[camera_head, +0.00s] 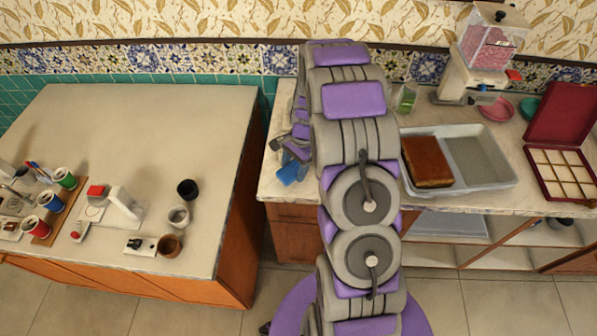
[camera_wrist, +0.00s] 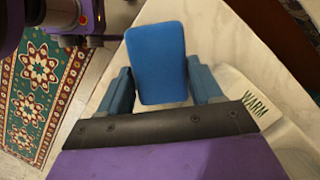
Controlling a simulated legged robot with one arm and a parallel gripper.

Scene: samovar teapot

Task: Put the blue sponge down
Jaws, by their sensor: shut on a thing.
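The blue sponge (camera_wrist: 157,50) is a rounded blue block between the two blue-grey fingers of my gripper (camera_wrist: 160,78) in the wrist view. The gripper is shut on it. In the head view the sponge (camera_head: 288,174) shows at the left end of the right-hand counter (camera_head: 276,150), just left of my arm. My gripper (camera_head: 299,155) is beside it there, partly hidden by my arm. I cannot tell whether the sponge touches the counter top.
A grey tray (camera_head: 480,160) holds a brown block (camera_head: 427,161) right of my arm. A green glass (camera_head: 405,98) stands behind it. A gap separates the left counter (camera_head: 150,120).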

